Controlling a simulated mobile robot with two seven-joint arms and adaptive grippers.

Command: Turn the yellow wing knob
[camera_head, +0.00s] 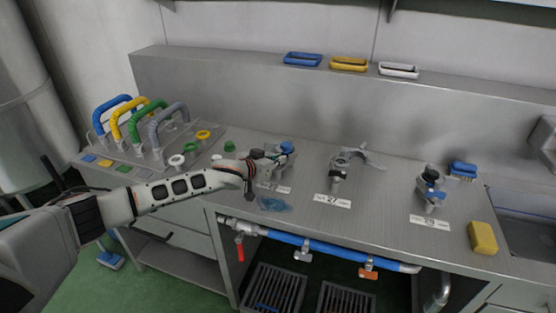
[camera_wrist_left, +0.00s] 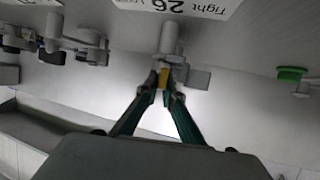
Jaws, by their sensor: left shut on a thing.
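The yellow wing knob (camera_wrist_left: 164,78) shows in the left wrist view between the tips of my left gripper (camera_wrist_left: 162,88), which is shut on it. The knob sits at a grey metal fitting (camera_wrist_left: 170,40) by a label marked 26 (camera_wrist_left: 165,4). In the head view my left arm comes in from the left, and its gripper (camera_head: 270,160) reaches the fitting behind the label at left (camera_head: 274,187). There the gripper hides the knob. My right gripper is not in view.
Fittings marked 27 (camera_head: 340,165) and 29 (camera_head: 431,186) stand to the right on the steel counter.

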